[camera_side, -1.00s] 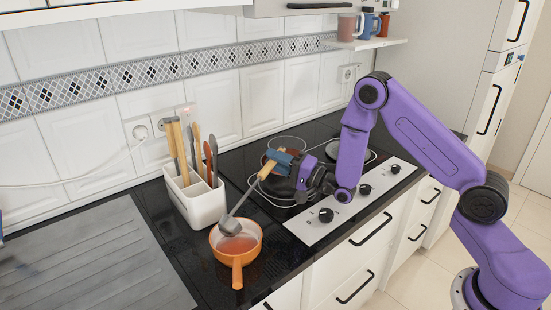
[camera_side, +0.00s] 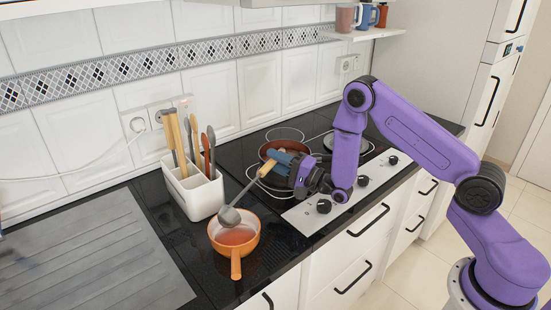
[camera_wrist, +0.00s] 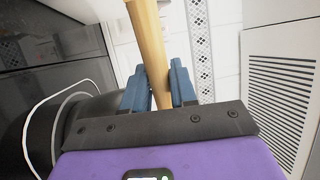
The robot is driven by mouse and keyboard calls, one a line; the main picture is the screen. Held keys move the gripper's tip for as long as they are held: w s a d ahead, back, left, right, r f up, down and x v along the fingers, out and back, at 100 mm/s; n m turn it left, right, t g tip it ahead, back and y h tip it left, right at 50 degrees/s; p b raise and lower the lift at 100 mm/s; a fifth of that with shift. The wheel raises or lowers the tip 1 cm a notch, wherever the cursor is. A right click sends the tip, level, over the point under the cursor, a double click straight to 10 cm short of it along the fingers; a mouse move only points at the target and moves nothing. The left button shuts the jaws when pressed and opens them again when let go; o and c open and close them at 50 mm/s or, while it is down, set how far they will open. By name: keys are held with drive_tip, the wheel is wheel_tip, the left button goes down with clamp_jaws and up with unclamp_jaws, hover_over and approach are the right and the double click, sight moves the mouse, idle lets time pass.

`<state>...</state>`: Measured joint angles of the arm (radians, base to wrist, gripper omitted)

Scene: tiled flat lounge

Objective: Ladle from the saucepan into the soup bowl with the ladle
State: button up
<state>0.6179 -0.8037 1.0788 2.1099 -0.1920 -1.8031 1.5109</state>
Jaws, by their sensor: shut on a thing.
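The orange handled vessel (camera_side: 236,254), which looks like the saucepan, stands on the dark counter with reddish liquid inside. The ladle has a grey head (camera_side: 229,216) and a light wooden handle (camera_wrist: 153,45). Its head is over the vessel's back rim; whether it holds liquid cannot be told. My gripper (camera_side: 278,163) is shut on the handle, and its blue fingers (camera_wrist: 160,82) flank it in the wrist view. A reddish-brown round vessel (camera_side: 285,148) on the hob behind my gripper is partly hidden; it may be the soup bowl, but I cannot be sure.
A white utensil holder (camera_side: 204,198) with several utensils stands close behind and left of the orange vessel. The grey ribbed drainboard (camera_side: 90,255) at left is bare. Hob knobs (camera_side: 323,206) line the front right. A shelf with mugs (camera_side: 365,34) hangs at the back wall.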

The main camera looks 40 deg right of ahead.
drive_tip(key=shift+w+d+f+m, duration=0.1)
drive_tip(key=shift+d+f+m, duration=0.15)
drive_tip(key=shift+f+m, duration=0.45)
drive_tip(key=shift+f, duration=0.25)
drive_tip(key=shift+r, duration=0.1)
idle(1.3)
drive_tip(key=s+d+r+m+h, duration=0.2)
drive_tip(key=r+h, duration=0.1)
drive_tip(key=r, duration=0.3)
drive_tip(key=s+d+r+m+t+h, duration=0.1)
drive_tip(key=s+d+r+m+h, duration=0.1)
drive_tip(key=r, duration=0.5)
drive_tip(key=s+h, duration=0.1)
drive_tip(key=h, duration=0.1)
drive_tip(key=shift+r+h, duration=0.3)
